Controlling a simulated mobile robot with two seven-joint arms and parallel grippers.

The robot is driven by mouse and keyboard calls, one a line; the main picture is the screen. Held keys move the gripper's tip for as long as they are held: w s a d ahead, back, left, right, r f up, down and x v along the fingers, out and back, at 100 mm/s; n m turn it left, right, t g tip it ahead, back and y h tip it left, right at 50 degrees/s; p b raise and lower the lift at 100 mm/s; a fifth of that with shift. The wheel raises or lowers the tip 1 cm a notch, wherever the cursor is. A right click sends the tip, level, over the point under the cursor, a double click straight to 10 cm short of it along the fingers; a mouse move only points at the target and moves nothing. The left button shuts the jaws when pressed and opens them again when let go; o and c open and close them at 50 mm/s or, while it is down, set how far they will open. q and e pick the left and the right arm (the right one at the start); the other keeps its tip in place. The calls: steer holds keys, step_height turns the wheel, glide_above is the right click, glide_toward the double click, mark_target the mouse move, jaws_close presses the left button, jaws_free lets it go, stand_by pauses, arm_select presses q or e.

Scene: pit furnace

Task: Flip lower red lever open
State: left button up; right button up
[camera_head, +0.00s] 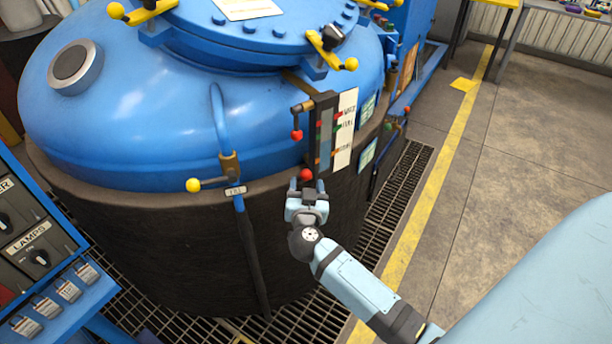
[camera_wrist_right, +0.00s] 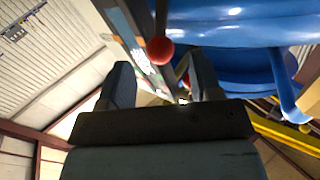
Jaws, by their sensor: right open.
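The lower red lever ends in a round red knob (camera_head: 305,175) below the gauge panel on the blue furnace. My right gripper (camera_head: 307,190) is just below this knob with its fingers pointing up toward it. In the right wrist view the red knob (camera_wrist_right: 160,50) shows near the gap between the open fingers of the right gripper (camera_wrist_right: 160,68), seemingly beyond their tips. I cannot tell whether they touch. The lever's arm is mostly hidden in the head view. An upper red knob (camera_head: 296,134) hangs from a dark lever higher up. My left gripper is not in view.
The gauge panel (camera_head: 326,125) with its white label plate (camera_head: 345,130) stands right above the knob. A yellow-knobbed lever (camera_head: 194,185) and a blue pipe (camera_head: 218,115) are to the left. The floor (camera_head: 500,170) to the right is clear.

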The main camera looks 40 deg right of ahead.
mark_target(306, 180)
steer(key=shift+x, duration=2.1)
steer(key=shift+c, duration=0.4)
jaws_close()
